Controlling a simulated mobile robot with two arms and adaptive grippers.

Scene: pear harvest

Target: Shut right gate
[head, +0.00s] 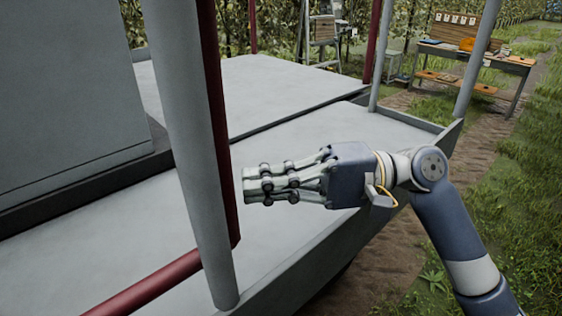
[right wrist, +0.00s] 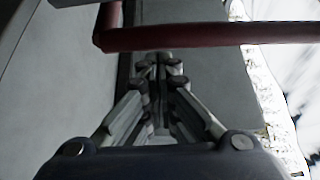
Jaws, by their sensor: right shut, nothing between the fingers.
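A red tube frame (head: 160,283), which looks like the right gate, has an upright tube behind a grey post and a lower tube running to the bottom left in the head view. The post hides part of it. My right gripper (head: 248,187) is shut and empty, just right of the upright red tube, above the grey platform. In the right wrist view a red tube (right wrist: 200,37) crosses just beyond the fingertips (right wrist: 158,60). I cannot tell whether they touch it. My left gripper is not in view.
The grey post (head: 190,140) stands close in front. A large grey panel (head: 70,90) fills the left. The flat platform (head: 290,135) is bare, with another grey post (head: 478,60) at its right corner. A wooden workbench (head: 480,60) stands on grass at the back right.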

